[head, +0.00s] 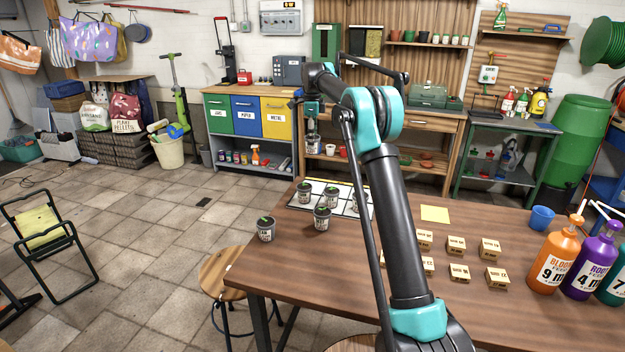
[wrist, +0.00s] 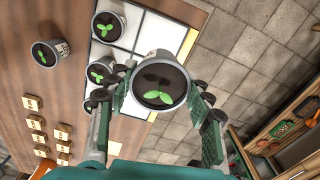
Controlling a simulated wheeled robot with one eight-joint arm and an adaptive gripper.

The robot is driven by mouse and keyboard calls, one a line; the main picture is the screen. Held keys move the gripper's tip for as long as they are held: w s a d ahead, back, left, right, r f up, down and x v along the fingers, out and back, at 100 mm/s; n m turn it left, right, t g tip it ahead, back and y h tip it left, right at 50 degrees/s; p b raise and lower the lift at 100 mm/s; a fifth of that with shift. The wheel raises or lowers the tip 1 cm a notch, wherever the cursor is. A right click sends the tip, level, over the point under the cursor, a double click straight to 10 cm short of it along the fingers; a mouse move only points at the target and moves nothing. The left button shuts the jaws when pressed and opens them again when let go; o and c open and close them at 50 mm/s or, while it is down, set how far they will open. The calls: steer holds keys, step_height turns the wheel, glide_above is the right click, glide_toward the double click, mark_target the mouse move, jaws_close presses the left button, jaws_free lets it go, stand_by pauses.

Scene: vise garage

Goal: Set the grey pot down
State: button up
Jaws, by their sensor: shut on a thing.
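My gripper (wrist: 162,92) is shut on a grey pot (wrist: 158,59) with dark soil and a green seedling. In the head view the held pot (head: 312,145) hangs above the far side of a white gridded tray (head: 341,187). In the wrist view the pot covers part of the tray (wrist: 152,31) near its edge. Its base is hidden. Another pot (head: 266,229) stands on the table, left of the tray.
The wooden table (head: 330,260) holds several small wooden blocks (head: 456,245), a yellow note (head: 435,213), a blue cup (head: 542,218) and large bottles (head: 555,262) at the right. A stool (head: 222,272) stands beside the table. Bare tabletop shows in front of the tray.

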step_height(320, 180, down, 15)
steer(key=shift+f, duration=0.2)
stand_by(0.3)
steer(key=shift+f, duration=0.15)
steer(key=o, duration=1.2)
steer(key=shift+o, duration=0.2)
step_height(320, 180, up, 12)
steer(key=shift+r, duration=0.2)
